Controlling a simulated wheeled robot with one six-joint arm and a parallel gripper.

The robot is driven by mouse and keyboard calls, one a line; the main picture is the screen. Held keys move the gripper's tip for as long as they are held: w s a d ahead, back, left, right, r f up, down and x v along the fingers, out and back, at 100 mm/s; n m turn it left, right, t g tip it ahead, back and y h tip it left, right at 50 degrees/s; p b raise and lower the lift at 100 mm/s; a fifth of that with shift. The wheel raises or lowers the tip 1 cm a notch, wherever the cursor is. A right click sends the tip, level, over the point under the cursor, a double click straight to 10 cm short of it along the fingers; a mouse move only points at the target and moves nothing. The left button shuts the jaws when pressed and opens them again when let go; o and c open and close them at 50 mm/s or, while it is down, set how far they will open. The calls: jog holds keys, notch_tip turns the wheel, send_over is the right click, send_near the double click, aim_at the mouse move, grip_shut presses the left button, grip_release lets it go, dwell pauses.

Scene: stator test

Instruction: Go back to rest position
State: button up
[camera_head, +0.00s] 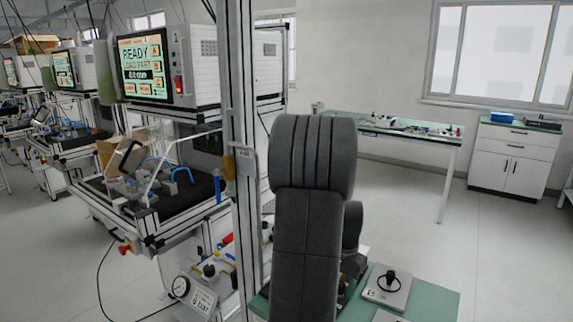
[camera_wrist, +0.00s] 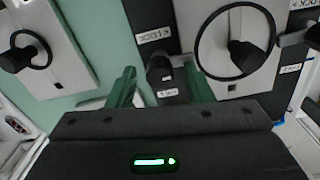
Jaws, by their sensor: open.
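My gripper (camera_wrist: 160,84) shows in the wrist view, with two green fingers standing apart and nothing held between them. Its black body with a green light fills the bottom of that view. A dark fixture with a short peg (camera_wrist: 160,68) lies beyond the gap between the fingers; I cannot tell how far away it is. In the head view my dark grey arm stands upright in the middle and hides what is behind it; the gripper does not show there.
Grey plates with round black rings, one at right (camera_wrist: 205,84) and one at left (camera_wrist: 75,75), lie around the gripper on a green surface. A test bench with a READY screen (camera_head: 146,66) stands left. A long table (camera_head: 430,135) and white cabinet (camera_head: 512,160) stand behind; open floor lies right.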

jog(key=m, duration=0.4)
jog(key=shift+b, duration=0.4)
